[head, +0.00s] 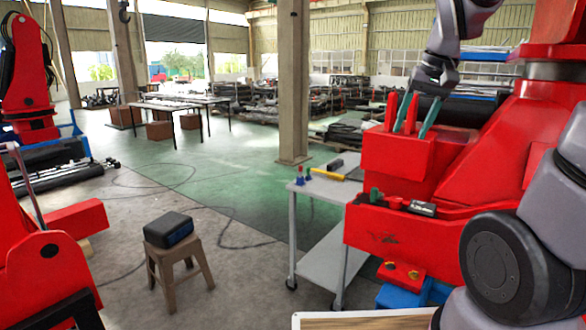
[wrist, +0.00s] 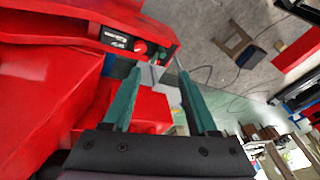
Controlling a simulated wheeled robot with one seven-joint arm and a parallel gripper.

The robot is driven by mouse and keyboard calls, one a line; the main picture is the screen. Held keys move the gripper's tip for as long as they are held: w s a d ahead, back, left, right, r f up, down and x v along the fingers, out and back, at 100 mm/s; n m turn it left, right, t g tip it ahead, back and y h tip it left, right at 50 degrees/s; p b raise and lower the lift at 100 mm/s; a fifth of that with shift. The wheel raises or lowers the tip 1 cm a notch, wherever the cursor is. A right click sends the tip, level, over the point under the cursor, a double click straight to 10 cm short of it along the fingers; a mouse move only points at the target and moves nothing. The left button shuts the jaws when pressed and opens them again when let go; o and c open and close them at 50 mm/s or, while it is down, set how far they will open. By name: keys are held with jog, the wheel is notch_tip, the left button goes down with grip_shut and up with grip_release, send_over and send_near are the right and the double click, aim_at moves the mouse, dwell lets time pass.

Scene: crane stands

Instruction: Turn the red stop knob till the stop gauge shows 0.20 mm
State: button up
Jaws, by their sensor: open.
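The knob lies beyond the fingertips, toward the left finger, and is not touched. In the head view my gripper (head: 411,133) is over the red box-shaped housing (head: 400,158) with upright red prongs.
A small black-and-white device (head: 422,208) lies on the red ledge below the housing. A grey cart (head: 325,190) with small tools stands left of it. A stool (head: 178,258) carries a dark case (head: 168,229). The floor between is mostly free, with loose cables.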

jog(key=s+a+r+m+t, duration=0.1)
jog(key=s+r, duration=0.4)
jog(key=s, duration=0.5)
jog(key=a+t, duration=0.1)
jog(key=t, duration=0.1)
jog(key=shift+s+t, duration=0.2)
jog(key=shift+t, duration=0.1)
jog(key=shift+a, duration=0.1)
dwell(1.0)
